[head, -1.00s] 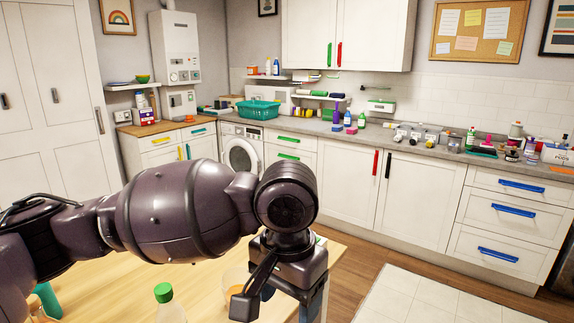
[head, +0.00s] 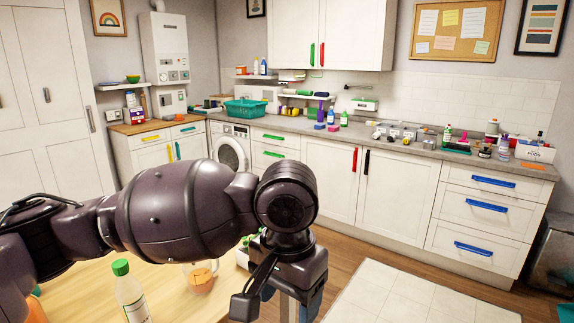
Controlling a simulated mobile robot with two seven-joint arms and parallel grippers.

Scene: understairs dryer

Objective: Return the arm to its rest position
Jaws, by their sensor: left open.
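My left arm (head: 180,212) comes in from the left and stretches across the lower part of the head view. Its gripper (head: 276,308) points down at the bottom centre, over the edge of the wooden table. The gripper is open, and I see nothing between its fingers. The fingertips are partly cut off by the lower picture edge. My right gripper is not in view.
The wooden table (head: 80,290) below my arm holds a green-capped bottle (head: 131,295) and a cup of orange liquid (head: 201,279). A white counter unit with a washing machine (head: 230,150) stands behind. Open floor with a pale rug (head: 405,296) lies to the right.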

